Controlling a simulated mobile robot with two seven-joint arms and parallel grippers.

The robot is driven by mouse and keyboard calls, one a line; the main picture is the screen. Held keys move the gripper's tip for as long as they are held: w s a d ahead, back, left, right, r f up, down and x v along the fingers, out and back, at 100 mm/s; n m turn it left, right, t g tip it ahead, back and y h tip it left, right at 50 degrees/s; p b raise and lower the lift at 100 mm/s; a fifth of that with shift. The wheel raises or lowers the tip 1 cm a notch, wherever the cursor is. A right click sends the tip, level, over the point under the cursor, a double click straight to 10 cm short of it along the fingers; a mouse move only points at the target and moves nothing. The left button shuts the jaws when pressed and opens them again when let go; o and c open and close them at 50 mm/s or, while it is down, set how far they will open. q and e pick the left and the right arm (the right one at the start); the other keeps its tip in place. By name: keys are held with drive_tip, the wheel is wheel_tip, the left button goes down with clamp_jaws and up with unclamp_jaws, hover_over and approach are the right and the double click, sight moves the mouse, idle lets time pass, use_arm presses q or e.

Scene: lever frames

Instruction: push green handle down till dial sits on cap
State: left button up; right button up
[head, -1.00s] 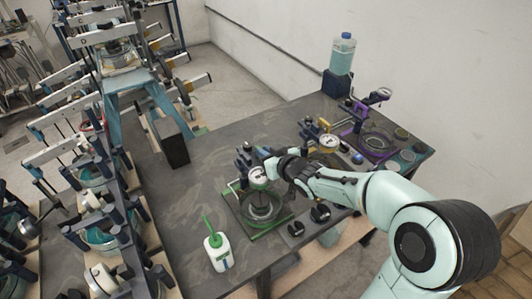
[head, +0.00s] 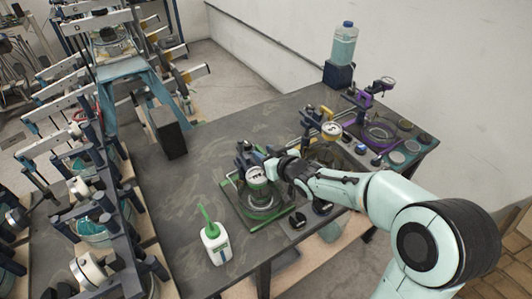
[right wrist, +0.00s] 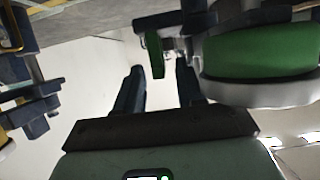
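The green lever frame stands on the table, with a green-edged base (head: 268,216) and a round white-faced dial (head: 257,174) above it. In the head view my right gripper (head: 272,168) is right beside the dial, and the arm hides part of the frame. In the right wrist view my right gripper (right wrist: 158,72) has its fingers apart. The green handle end (right wrist: 154,54) shows just beyond the gap between them. A large green-banded round part (right wrist: 262,50) is close to the right finger. I cannot tell whether the dial touches the cap. My left gripper is not in view.
A yellow frame (head: 331,130) and a purple frame (head: 379,134) stand farther along the table. A white bottle with a green spout (head: 215,243) stands at the front left. A dark box (head: 168,133) and racks of other frames are at the left.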

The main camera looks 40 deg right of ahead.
drive_tip(key=shift+r, duration=0.15)
drive_tip(key=shift+s+r, duration=0.25)
drive_tip(key=shift+s, duration=0.15)
use_arm(q)
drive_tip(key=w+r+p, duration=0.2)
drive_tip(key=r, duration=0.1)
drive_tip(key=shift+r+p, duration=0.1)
drive_tip(key=shift+p, duration=0.2)
use_arm(e)
drive_tip(key=v, duration=1.2)
drive_tip(key=shift+s, duration=0.25)
drive_tip(key=shift+a+f, duration=0.1)
